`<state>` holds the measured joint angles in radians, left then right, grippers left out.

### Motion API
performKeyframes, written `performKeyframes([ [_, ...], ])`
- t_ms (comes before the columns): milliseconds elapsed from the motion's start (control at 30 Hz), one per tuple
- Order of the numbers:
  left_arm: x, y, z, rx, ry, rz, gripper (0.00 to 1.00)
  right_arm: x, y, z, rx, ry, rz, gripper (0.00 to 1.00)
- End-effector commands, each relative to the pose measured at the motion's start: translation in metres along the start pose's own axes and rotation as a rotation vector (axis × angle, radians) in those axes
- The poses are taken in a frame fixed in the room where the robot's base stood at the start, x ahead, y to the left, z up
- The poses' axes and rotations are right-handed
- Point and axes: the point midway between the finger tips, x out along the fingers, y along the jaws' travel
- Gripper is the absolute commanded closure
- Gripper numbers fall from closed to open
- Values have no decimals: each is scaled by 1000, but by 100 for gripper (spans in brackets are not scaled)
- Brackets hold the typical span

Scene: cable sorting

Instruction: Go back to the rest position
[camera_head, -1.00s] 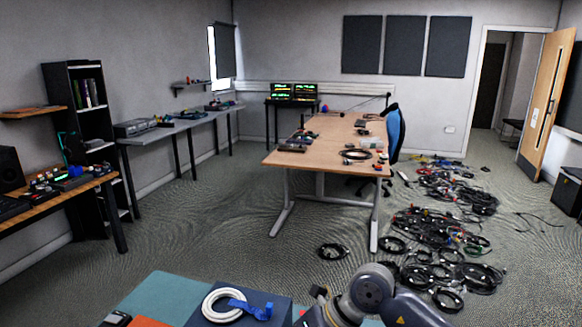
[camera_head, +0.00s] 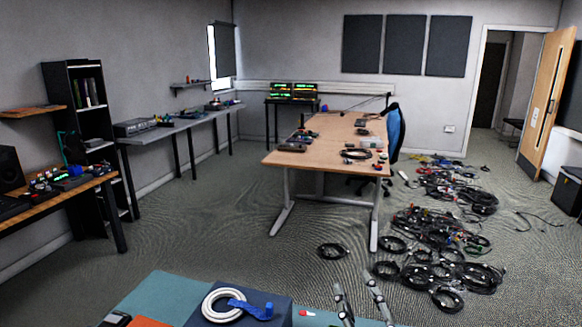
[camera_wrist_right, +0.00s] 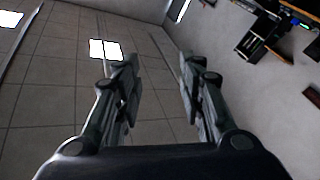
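A white coiled cable (camera_head: 208,303) with a blue strap or plug lies on a dark blue block (camera_head: 281,311) at the front. My left gripper is not in view.
The teal table (camera_head: 150,290) at the front also carries an orange piece (camera_head: 150,322) and a small dark item (camera_head: 116,319). A wooden desk (camera_head: 325,142) stands mid-room. Tangled cables (camera_head: 440,235) cover the floor at right. The floor at left centre is clear.

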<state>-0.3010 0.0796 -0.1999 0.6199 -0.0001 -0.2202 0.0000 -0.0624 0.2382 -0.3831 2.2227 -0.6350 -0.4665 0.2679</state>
Motion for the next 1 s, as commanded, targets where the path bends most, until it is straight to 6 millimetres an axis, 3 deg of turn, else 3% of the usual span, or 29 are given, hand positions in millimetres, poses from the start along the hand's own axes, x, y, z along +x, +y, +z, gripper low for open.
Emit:
performKeyframes([
  [33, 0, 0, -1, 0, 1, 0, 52, -15, 2, 33, 47, -130, 9, 64],
  [100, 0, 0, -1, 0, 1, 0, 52, -39, 2, 77, 102, -311, 9, 64],
  [167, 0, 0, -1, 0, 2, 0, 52, -65, -2, 112, 146, -466, -1, 64],
  [300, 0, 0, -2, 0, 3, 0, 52, -140, -20, 174, 231, -801, -64, 64],
  [500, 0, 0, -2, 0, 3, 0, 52, -236, -48, 211, 306, -1141, -186, 64],
  [700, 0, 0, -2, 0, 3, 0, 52, -318, -69, 216, 357, -1390, -319, 64],
  [733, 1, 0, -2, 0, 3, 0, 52, -327, -72, 218, 361, -1417, -336, 64],
  [1000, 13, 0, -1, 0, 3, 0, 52, -322, -112, 297, 354, -1433, -340, 64],
])
